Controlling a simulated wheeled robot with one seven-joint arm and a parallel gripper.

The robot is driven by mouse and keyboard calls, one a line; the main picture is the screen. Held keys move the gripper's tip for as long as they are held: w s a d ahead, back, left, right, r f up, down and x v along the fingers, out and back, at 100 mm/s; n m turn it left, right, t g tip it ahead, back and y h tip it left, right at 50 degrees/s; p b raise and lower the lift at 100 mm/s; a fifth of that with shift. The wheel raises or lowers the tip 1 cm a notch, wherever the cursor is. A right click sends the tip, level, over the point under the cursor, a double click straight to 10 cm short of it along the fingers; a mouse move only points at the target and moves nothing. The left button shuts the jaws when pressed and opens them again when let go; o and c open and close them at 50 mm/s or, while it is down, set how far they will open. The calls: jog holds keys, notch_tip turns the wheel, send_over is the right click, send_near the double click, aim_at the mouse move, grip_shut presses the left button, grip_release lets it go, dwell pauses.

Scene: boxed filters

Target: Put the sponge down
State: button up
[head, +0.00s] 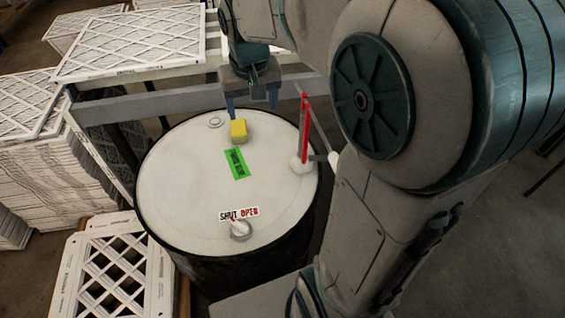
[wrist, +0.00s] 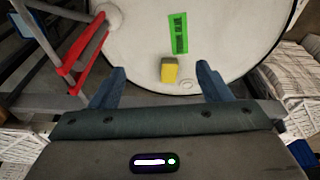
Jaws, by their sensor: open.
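The sponge (head: 239,131) is a small yellow block with a darker grey-green side. It rests on the white top of a drum (head: 185,185), near the far edge and beside a green label. In the wrist view the sponge (wrist: 169,70) lies ahead of my gripper, roughly midway between the finger lines. My gripper (head: 252,112) is above the far part of the drum, fingers pointing down. Its blue fingers (wrist: 160,80) are spread wide, with clear gaps to the sponge on both sides. Nothing is held.
The green label (head: 236,163) and a knob (head: 240,229) marked SHUT and OPEN are on the drum top. A red lever (head: 304,130) stands at its right edge. Stacked white filters (head: 50,150) stand at left, and a metal rail (head: 150,104) runs behind.

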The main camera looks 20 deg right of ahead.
jog(key=s+f+t, duration=0.1)
jog(key=s+f, duration=0.1)
jog(key=s, duration=1.4)
jog(key=shift+d+f+n+t, duration=0.2)
jog(key=shift+n+t, duration=0.1)
jog(key=shift+n, duration=0.1)
jog(key=shift+o, duration=0.4)
